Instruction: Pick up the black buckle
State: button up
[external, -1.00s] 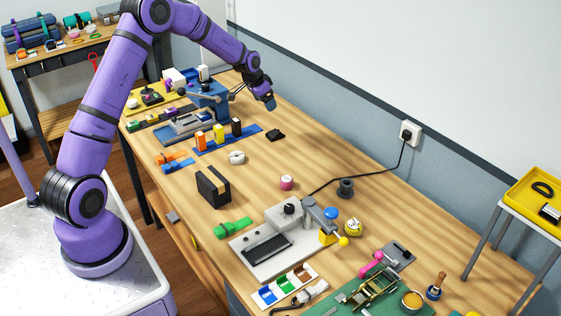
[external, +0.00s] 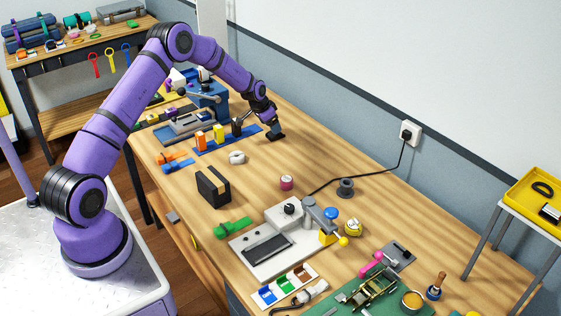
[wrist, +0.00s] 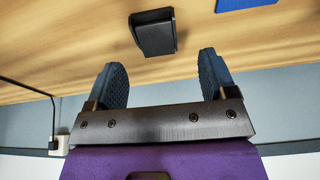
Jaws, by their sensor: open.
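The black buckle (external: 277,136) lies on the wooden workbench, right of the blue strip, and my gripper partly covers it in the external view. In the wrist view the black buckle (wrist: 153,33) shows whole, beyond the fingertips and roughly in line with the gap between them. My gripper (external: 270,124) is just above the buckle in the external view. In the wrist view the two dark blue fingers of my gripper (wrist: 162,62) stand wide apart with nothing between them.
The blue strip (external: 245,141) with orange, yellow and black upright pieces is close on the left; its corner shows in the wrist view (wrist: 245,3). A white roll (external: 237,157) and a blue machine (external: 209,99) are nearby. The bench right of the buckle is clear up to the wall.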

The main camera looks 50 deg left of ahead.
jog(key=x, duration=0.4)
jog(key=shift+w+d+f, duration=0.1)
jog(key=shift+d, duration=0.05)
jog(key=c, duration=1)
jog(key=shift+c, duration=0.2)
